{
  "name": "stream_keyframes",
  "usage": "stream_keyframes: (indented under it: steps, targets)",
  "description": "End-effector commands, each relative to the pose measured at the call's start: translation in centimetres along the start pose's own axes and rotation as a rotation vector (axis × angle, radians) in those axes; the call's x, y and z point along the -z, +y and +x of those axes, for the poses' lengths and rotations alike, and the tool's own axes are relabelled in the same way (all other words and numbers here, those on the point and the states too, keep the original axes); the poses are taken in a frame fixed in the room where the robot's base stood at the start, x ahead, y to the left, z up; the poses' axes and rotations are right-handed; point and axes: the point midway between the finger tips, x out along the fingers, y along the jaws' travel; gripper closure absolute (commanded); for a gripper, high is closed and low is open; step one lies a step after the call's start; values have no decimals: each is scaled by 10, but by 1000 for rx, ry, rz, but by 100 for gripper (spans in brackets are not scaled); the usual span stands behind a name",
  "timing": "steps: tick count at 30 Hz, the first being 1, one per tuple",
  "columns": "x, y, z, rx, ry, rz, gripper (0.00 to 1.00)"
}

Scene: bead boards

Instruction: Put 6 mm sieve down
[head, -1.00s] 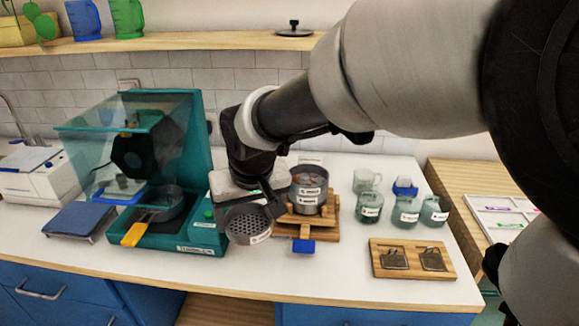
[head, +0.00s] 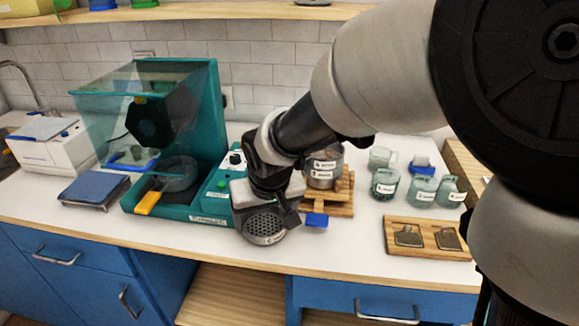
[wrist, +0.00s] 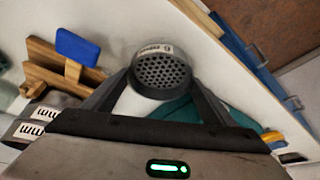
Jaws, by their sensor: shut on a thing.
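The 6 mm sieve (head: 264,225) is a grey round pan with a perforated bottom. My gripper (head: 268,207) is shut on it and holds it by its sides, near the counter's front edge. In the wrist view the sieve (wrist: 162,72) sits between the two fingers, with its label upside down. I cannot tell whether it touches the white counter or hangs just above it. More labelled sieves (head: 323,174) stand stacked on a wooden stand (head: 342,196) behind and right of my gripper; my arm partly hides them.
The teal machine (head: 207,213) with a clear hood is close on the left. The stand's blue handle (head: 317,220) is close on the right. Glass jars (head: 422,191) and a wooden tray (head: 429,248) stand farther right. Bare counter (head: 340,250) lies between sieve and tray.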

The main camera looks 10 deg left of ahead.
Motion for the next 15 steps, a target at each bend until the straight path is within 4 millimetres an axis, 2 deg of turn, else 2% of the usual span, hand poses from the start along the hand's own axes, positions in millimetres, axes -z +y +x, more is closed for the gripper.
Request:
stream_keyframes:
  steps: [1,3,4,11,15]
  targets:
    - [0,0,1,0,0,0,17]
    - [0,0,0,0,0,0,5]
    - [0,0,1,0,0,0,3]
    - [0,0,0,0,0,0,3]
    - [2,0,-6,0,1,0,3]
